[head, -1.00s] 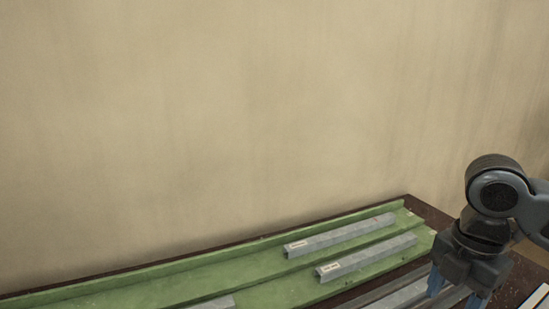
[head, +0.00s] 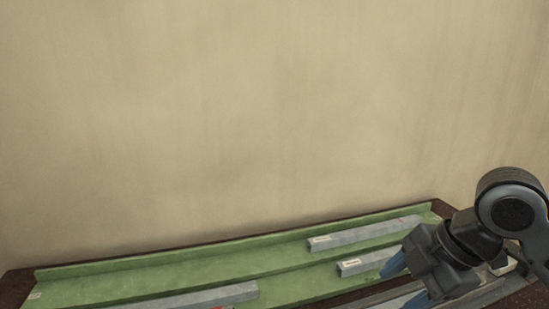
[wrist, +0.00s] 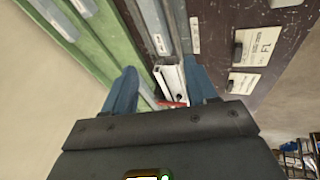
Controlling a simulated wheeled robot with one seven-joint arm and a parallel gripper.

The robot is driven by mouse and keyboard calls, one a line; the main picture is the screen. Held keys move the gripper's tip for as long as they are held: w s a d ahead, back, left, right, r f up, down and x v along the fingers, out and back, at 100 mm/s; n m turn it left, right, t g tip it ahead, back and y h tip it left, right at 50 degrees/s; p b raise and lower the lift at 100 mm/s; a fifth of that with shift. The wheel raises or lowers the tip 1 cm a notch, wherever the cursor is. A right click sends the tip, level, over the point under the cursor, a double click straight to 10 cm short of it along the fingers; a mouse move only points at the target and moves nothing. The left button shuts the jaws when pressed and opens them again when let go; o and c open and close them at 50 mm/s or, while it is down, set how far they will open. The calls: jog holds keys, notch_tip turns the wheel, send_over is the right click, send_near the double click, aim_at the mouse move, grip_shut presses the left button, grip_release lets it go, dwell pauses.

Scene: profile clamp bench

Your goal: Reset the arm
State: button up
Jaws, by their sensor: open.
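My gripper (head: 405,283) is at the lower right of the head view, its blue fingers apart and pointing down to the left, over the near edge of the green tray. A small red part (wrist: 173,103) shows at that end. I cannot tell how far below the fingers the profile lies. My gripper appears empty.
A long green tray (head: 90,284) lies along the wall. It holds grey profiles, two at its right (head: 362,233) (head: 365,262) and one near its front (head: 195,298). The dark bench top (wrist: 222,25) carries white printed cards (wrist: 258,45) and dark handle-like parts (wrist: 237,52).

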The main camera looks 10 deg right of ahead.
jog(key=w+a+r+m+t+y, duration=0.3)
jog(key=a+r+m+t, duration=0.15)
jog(key=a, duration=0.45)
jog(key=w+a+r+m+t+y, duration=0.3)
jog(key=a+m+t, duration=0.15)
jog(key=a, duration=0.45)
jog(key=s+d+f+m+t+h, duration=0.25)
jog(key=s+f+m+h, duration=0.75)
jog(key=s, duration=0.7)
jog(key=s+d+f, duration=0.1)
jog(key=s+d, duration=0.1)
jog(key=s, duration=0.5)
jog(key=s+d+f+n, duration=0.1)
jog(key=s+d, duration=0.2)
jog(key=s, duration=0.3)
jog(key=s+d+f, duration=0.1)
jog(key=s+d, duration=0.1)
jog(key=s, duration=0.5)
jog(key=shift+s+d+y, duration=0.3)
jog(key=shift+d+y, duration=0.05)
jog(key=shift+y, duration=0.05)
